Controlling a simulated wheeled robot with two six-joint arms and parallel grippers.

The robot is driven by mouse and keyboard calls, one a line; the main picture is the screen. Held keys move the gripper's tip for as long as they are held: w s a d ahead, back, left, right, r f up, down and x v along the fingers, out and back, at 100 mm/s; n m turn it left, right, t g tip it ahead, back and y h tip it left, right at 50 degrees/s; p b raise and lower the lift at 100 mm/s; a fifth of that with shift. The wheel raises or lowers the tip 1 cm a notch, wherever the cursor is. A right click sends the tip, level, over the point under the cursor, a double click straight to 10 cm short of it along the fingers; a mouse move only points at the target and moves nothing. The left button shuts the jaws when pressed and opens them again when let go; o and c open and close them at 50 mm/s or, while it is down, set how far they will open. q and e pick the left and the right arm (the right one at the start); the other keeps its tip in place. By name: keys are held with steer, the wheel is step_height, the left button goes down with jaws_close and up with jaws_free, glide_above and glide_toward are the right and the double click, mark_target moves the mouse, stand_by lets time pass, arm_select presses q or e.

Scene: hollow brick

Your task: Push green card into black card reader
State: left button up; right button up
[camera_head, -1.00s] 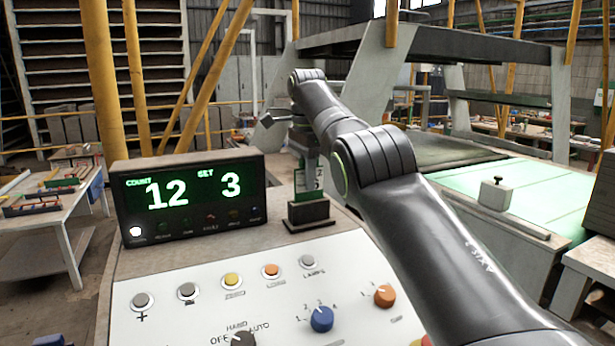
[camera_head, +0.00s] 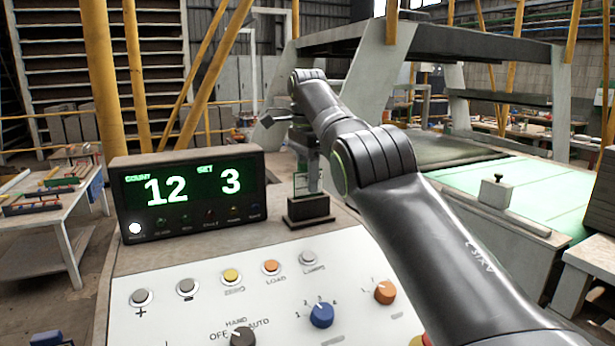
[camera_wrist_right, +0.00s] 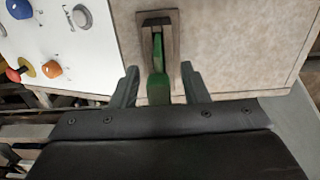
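The black card reader (camera_head: 308,212) stands on the console top to the right of the display. The green card (camera_head: 300,184) stands upright at the reader, partly hidden by my right gripper (camera_head: 312,172). In the right wrist view the card (camera_wrist_right: 158,86) shows edge-on, with its far end at the slot of the reader (camera_wrist_right: 172,45). How deep it sits is hard to tell. My right gripper (camera_wrist_right: 159,86) is open there, one finger on each side of the card with a visible gap to both. My left gripper is not in view.
A display (camera_head: 188,192) reading 12 and 3 stands left of the reader. The white control panel (camera_head: 200,310) with buttons and knobs lies in front. In the wrist view the bare console top (camera_wrist_right: 240,40) is clear beside the reader.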

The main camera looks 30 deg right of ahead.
step_height(320, 180, up, 18)
steer(key=p, duration=1.7)
steer(key=shift+f, duration=0.25)
steer(key=shift+f, duration=0.15)
